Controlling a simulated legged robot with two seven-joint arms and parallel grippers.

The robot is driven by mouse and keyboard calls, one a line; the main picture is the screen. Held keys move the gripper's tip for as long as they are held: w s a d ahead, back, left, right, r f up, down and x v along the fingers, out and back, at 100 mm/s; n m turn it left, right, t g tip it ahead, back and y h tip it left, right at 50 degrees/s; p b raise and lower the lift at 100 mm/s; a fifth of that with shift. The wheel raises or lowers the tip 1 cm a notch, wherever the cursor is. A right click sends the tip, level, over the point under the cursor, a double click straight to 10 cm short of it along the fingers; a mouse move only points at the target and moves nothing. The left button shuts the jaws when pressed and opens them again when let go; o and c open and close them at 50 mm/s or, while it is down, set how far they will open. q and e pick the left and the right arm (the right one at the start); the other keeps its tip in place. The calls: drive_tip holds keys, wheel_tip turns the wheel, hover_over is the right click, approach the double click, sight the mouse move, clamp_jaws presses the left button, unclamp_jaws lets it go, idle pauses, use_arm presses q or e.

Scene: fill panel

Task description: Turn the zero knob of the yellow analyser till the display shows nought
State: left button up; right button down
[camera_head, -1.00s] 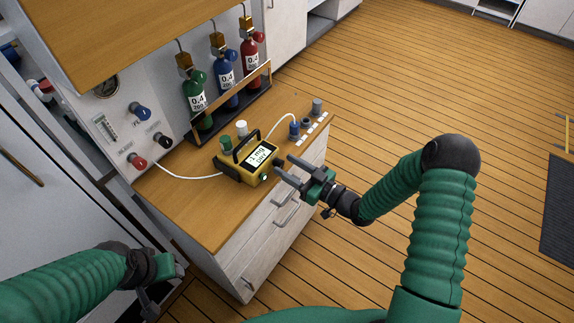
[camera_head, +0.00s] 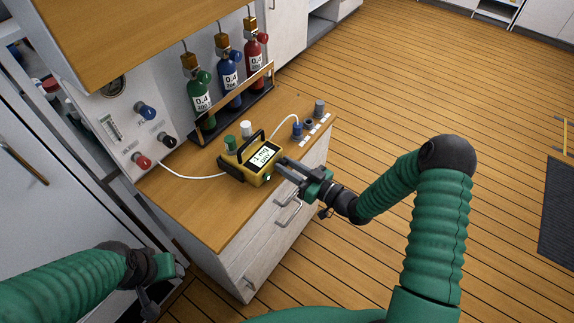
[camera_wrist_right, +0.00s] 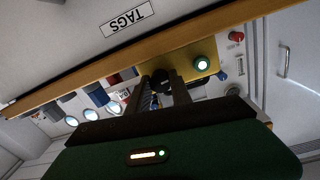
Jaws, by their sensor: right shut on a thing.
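The yellow analyser (camera_head: 237,172) stands on the wooden counter near its front edge, with a black handle on top. Its display (camera_head: 264,155) appears to read "-1 mg" over "DRY", though the sign is small. My right gripper (camera_head: 284,166) reaches in from the right to the analyser's front. In the head view the fingers hide the knob. My left gripper (camera_head: 160,287) hangs at the lower left, away from the counter, its jaws unclear.
Green, blue and red gas bottles (camera_head: 228,75) stand in a rack behind the analyser. A white tube (camera_head: 190,176) runs from the analyser to the wall panel (camera_head: 118,125). Small fittings (camera_head: 308,123) sit at the counter's right end.

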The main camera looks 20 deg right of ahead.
drive_tip(key=shift+r+m+p, duration=0.1)
drive_tip(key=shift+m+p, duration=0.25)
drive_tip(key=shift+m, duration=0.65)
drive_tip(key=shift+d, duration=0.1)
drive_tip(key=c, duration=1.2)
unclamp_jaws()
drive_tip(key=shift+o, duration=0.2)
drive_tip(key=v, duration=1.7)
drive_tip(key=shift+w, duration=0.1)
